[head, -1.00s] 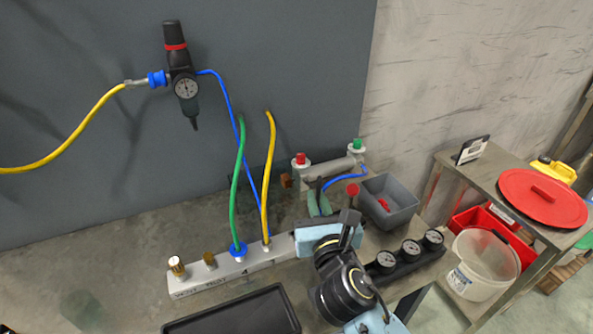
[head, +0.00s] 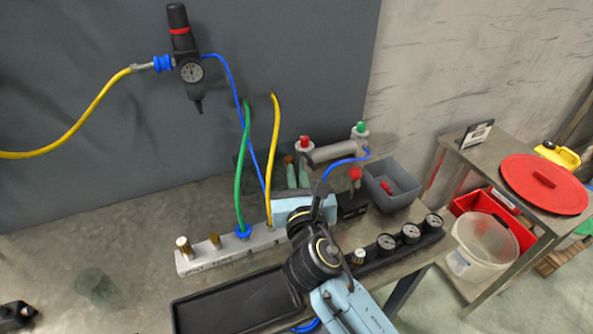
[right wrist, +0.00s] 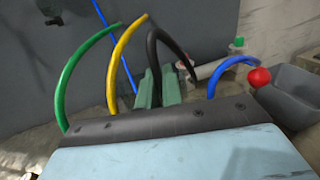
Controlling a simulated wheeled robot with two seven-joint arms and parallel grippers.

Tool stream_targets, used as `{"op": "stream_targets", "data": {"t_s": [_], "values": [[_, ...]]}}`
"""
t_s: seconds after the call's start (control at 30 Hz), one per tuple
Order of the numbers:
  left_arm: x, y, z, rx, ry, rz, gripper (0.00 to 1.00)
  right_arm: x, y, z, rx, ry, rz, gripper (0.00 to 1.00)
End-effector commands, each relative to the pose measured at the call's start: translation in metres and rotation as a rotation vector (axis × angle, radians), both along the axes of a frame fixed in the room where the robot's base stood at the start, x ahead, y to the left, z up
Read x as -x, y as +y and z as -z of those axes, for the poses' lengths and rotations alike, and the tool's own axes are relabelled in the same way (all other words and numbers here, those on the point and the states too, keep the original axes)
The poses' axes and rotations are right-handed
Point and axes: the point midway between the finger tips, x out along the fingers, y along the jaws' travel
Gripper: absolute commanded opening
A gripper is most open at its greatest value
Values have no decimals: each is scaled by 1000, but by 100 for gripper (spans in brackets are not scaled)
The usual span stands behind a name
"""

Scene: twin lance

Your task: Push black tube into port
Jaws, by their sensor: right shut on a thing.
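My right gripper (head: 297,173) reaches over the back of the bench, its pale green fingers partly hidden by my wrist. In the right wrist view the fingers (right wrist: 158,90) are shut on a black tube (right wrist: 154,42), which arcs up and over to the right. The tube's free end and its contact with any port cannot be made out. The silver manifold block (head: 205,262) stands left of my right arm. A green tube (head: 240,185) and a yellow tube (head: 273,160) rise from it; brass fittings (head: 184,246) sit at its left end. My left gripper is not in view.
A black tray (head: 235,302) lies in front of the manifold. A gauge row (head: 411,234) and a grey bin (head: 391,186) are at the right. A red-knobbed lever (head: 355,174) and a blue tube (head: 345,161) are close to my right gripper.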

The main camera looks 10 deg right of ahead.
Motion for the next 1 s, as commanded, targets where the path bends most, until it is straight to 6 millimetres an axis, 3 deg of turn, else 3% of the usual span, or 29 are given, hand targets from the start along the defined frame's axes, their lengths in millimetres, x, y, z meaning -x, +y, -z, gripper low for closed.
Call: {"op": "stream_targets", "data": {"t_s": [0.1,0.4,1.0], "values": [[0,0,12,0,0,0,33,0,0,16,1,0,-1,0],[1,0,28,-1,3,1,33,0,0,38,0,0,-1,0],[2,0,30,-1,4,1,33,0,0,42,0,-1,-1,0]]}}
